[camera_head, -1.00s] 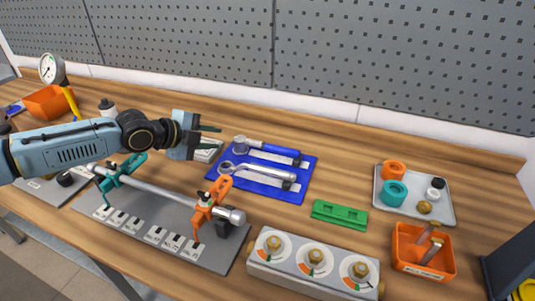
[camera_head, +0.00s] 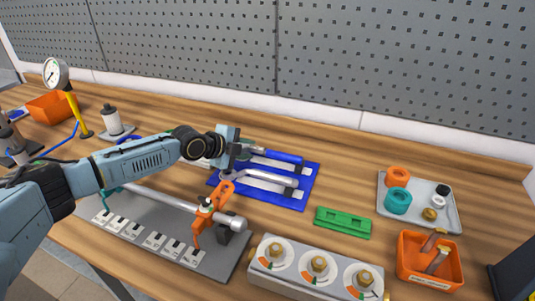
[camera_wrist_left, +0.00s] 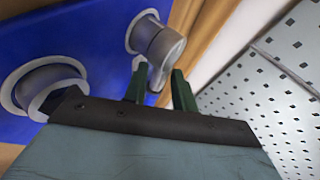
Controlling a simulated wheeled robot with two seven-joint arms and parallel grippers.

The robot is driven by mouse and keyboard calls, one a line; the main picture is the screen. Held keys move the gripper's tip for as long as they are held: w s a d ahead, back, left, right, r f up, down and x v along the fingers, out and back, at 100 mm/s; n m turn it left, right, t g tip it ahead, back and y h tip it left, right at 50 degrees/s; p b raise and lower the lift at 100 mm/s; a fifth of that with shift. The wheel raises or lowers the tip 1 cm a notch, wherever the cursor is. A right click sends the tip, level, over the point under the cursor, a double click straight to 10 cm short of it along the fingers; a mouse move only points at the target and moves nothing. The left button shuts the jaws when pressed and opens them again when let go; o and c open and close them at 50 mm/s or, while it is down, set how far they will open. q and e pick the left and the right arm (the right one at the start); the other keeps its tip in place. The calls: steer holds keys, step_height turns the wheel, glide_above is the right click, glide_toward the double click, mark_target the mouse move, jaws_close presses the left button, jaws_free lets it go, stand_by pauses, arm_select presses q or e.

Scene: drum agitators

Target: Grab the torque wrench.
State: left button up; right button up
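Two metal wrenches lie on a blue tray (camera_head: 293,204). The farther one has a blue handle (camera_head: 284,156) and a round metal head; it looks like the torque wrench, though I cannot read a label. The nearer wrench (camera_head: 268,179) is silver. A second round head (camera_wrist_left: 48,88) is at the left. My right gripper is not in view.
A grey fixture with a metal rod (camera_head: 190,208) and orange clamp (camera_head: 207,212) stands in front of the tray. A green block (camera_head: 343,222), a dial box (camera_head: 317,270), a parts tray (camera_head: 448,215) and an orange bin (camera_head: 430,262) are to the right.

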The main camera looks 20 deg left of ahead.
arm_select(q)
steer(key=shift+w+d+f, duration=0.2)
steer(key=shift+w+f, duration=0.1)
steer(key=shift+w, duration=0.2)
steer(key=shift+c, duration=0.5)
jaws_close()
steer(key=shift+r, duration=0.1)
